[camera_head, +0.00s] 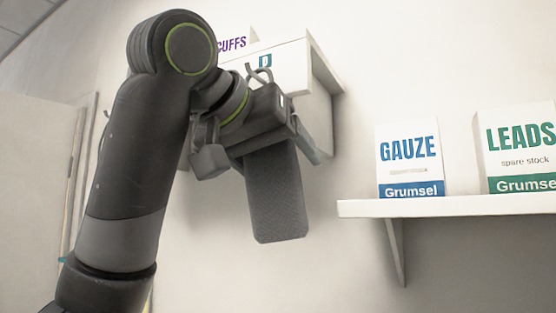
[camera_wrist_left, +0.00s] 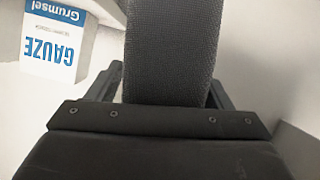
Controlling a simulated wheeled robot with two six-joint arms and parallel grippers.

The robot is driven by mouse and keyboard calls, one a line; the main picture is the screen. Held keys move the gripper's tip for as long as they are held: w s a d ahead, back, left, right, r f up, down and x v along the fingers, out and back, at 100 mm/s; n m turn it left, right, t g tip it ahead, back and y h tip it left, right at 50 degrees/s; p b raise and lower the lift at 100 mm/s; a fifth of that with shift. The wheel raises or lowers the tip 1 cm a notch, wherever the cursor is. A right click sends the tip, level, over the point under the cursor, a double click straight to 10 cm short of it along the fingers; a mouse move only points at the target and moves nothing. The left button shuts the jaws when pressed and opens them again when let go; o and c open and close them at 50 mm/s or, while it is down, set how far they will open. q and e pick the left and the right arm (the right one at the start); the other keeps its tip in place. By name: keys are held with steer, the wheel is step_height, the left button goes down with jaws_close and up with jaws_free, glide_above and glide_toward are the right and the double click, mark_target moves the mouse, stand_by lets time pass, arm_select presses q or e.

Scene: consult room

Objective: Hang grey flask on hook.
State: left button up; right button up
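The grey flask (camera_head: 276,200) has a dark, woven-looking surface and hangs down, slightly tilted, below my left gripper (camera_head: 262,148). The gripper is shut on its upper part, with one finger on each side. In the left wrist view the flask (camera_wrist_left: 167,50) fills the space between the two fingers of my left gripper (camera_wrist_left: 165,85). A grey curved hook-like piece (camera_head: 260,73) shows just above the gripper, in front of the white cabinet. I cannot tell whether it is the wall hook or a loop on the flask. The flask's top is hidden by the gripper. My right gripper is out of view.
A white open-sided cabinet (camera_head: 318,70) with a box marked CUFFS (camera_head: 233,44) is behind the gripper. To the right, a white shelf (camera_head: 450,206) on a bracket carries a GAUZE box (camera_head: 408,160) and a LEADS box (camera_head: 520,150). Bare wall lies below the flask.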

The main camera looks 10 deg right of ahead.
arm_select(q)
steer(key=shift+o, duration=1.3)
